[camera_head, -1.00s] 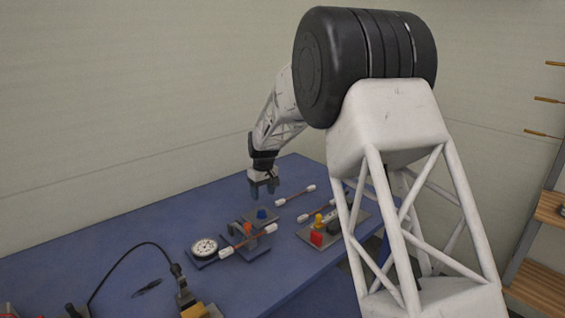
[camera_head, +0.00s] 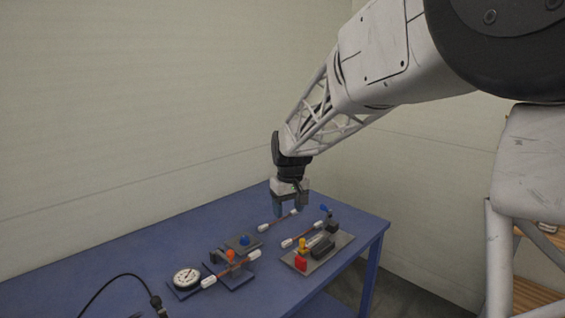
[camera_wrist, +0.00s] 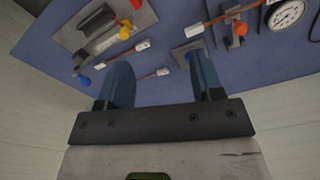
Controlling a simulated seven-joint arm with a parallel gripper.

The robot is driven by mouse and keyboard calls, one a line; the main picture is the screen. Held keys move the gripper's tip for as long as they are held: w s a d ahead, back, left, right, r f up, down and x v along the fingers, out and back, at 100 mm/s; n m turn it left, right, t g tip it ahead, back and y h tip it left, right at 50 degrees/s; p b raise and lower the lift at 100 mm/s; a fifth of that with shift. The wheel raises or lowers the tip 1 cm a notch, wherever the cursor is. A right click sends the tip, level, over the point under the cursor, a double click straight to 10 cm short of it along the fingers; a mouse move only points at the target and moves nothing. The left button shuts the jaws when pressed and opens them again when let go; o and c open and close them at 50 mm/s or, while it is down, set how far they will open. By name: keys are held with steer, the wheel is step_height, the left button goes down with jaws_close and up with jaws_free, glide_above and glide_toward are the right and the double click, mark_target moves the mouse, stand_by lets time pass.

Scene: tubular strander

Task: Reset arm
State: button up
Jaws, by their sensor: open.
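My gripper (camera_head: 291,207) hangs above the back right part of the blue table (camera_head: 130,250), fingers pointing down. In the wrist view its two blue fingers (camera_wrist: 162,85) stand apart with nothing between them at the tips. A copper rod with white ends (camera_head: 278,221) lies on the table near and below the gripper. It also shows beyond the fingers in the wrist view (camera_wrist: 152,76). I cannot tell the exact height of the gripper above the table.
A grey plate (camera_head: 338,246) with red, yellow and blue parts sits at the right, a second rod (camera_head: 301,235) beside it. A round dial gauge (camera_head: 186,279) and a fixture holding a rod (camera_head: 231,270) stand at the front left. A black cable (camera_head: 103,287) lies left.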

steer(key=s+d+r+m, duration=0.1)
steer(key=s+d+r, duration=0.1)
steer(key=s+d, duration=0.35)
steer(key=s+d+r+m+t, duration=0.1)
steer(key=s+d, duration=0.1)
steer(key=s, duration=0.7)
steer(key=s+d+r+m, duration=0.1)
steer(key=s+d+r, duration=0.1)
steer(key=s+d, duration=0.35)
steer(key=s+d+f+m, duration=0.1)
steer(key=s+d+f, duration=0.1)
steer(key=s, duration=0.8)
steer(key=s+d+f+m+t, duration=0.1)
steer(key=s+f, duration=0.1)
steer(key=s, duration=0.8)
steer(key=shift+s+d+f+m+h, duration=0.25)
steer(key=shift+d+f+m+h, duration=0.05)
steer(key=shift+d+f, duration=0.1)
